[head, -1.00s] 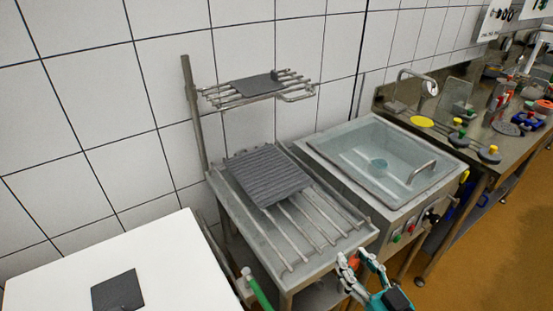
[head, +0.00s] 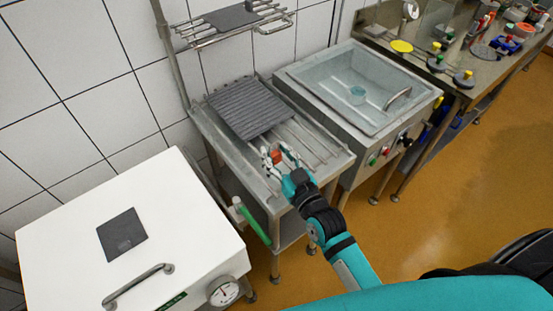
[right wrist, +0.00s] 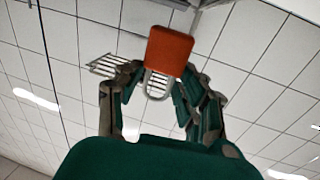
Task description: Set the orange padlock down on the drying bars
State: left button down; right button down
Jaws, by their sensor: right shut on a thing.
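The orange padlock (head: 277,157) is in my right gripper (head: 282,155), near the front of the drying bars (head: 317,139). The right wrist view shows its orange body (right wrist: 169,50) beyond the fingertips, with its pale shackle between the shut fingers (right wrist: 157,85). The drying bars are parallel metal rods across a steel stand. From the head view I cannot tell whether the padlock touches them. My left gripper is not in view.
A dark ribbed mat (head: 246,106) covers the back left of the bars; rods at the front right are bare. A wall rack (head: 268,22) stands above. A water basin (head: 345,90) adjoins at right, a white cabinet (head: 178,205) stands at front left.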

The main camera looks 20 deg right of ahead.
aim_at(276, 162)
notch_tip(276, 162, down, 3)
jog(key=shift+w+f+p, duration=0.1)
jog(key=shift+p, duration=0.2)
jog(key=shift+f, duration=0.1)
jog(key=shift+f, duration=0.1)
jog(key=c, duration=0.8)
grip_release()
jog(key=shift+s, duration=0.2)
jog(key=s+d+b, duration=0.2)
jog(key=s, duration=0.9)
jog(key=shift+s+b, duration=0.25)
jog(key=shift+b, duration=0.15)
jog(key=shift+d, duration=0.1)
